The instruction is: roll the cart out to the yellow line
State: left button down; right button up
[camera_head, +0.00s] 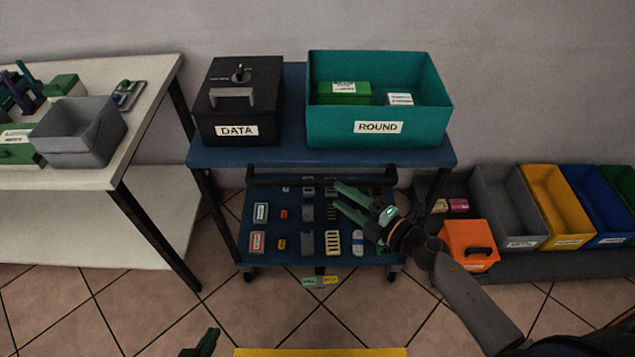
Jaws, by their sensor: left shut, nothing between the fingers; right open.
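The cart (290,156) has a blue top, a blue lower shelf and small wheels, and stands against the wall. A dark handle bar (280,182) runs across its front, below the top. The yellow line (320,352) shows on the floor at the bottom edge, apart from the cart. My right gripper (338,196) is open, its green fingers pointing left just below the bar in the picture; contact with the bar cannot be told. My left gripper (208,342) is shut and empty at the bottom edge, left of the line, mostly cut off.
A black DATA box (236,105) and a teal ROUND bin (425,120) stand on the cart. Several small parts lie on its lower shelf. A white table (140,85) stands close on the left. An orange box (468,238) and coloured bins are at right.

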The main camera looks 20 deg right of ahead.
aim_at(323, 186)
jog(key=x, duration=0.8)
jog(key=shift+b, duration=0.4)
jog(key=shift+s, duration=0.1)
grip_shut()
dwell(0.8)
